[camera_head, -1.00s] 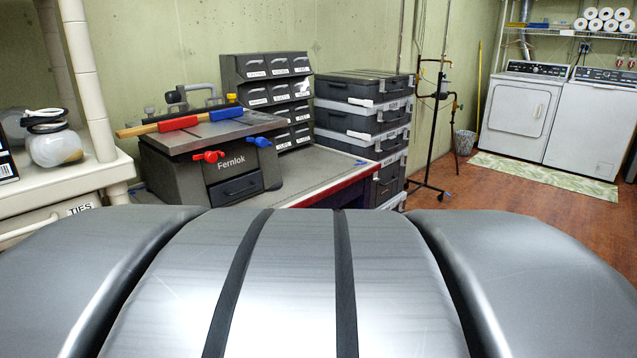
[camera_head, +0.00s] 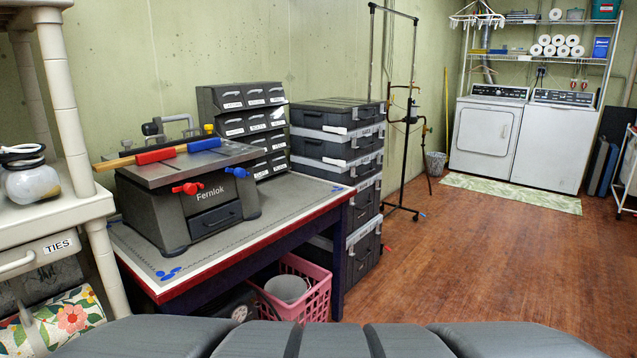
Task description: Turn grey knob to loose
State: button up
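A dark grey machine marked "Fernlok" (camera_head: 185,200) stands on the workbench (camera_head: 300,196) at left. Its front has a red knob (camera_head: 187,188) and a blue knob (camera_head: 237,172). A small yellow part (camera_head: 208,129) shows at its back edge. A grey curved piece (camera_head: 172,124) rises behind its top; I cannot tell whether this includes the grey knob. A wooden bar with a red section (camera_head: 156,156) and a blue section (camera_head: 204,144) lies across the top. My gripper is not in view.
My own grey body fills the bottom edge. A pink basket (camera_head: 318,300) stands under the bench. Stacked dark cases (camera_head: 338,150) and a black stand (camera_head: 405,150) are right of it. A white shelf (camera_head: 60,215) is at far left. Open wooden floor (camera_head: 470,265) lies to the right.

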aim_at(126, 143)
jog(key=u, duration=1.25)
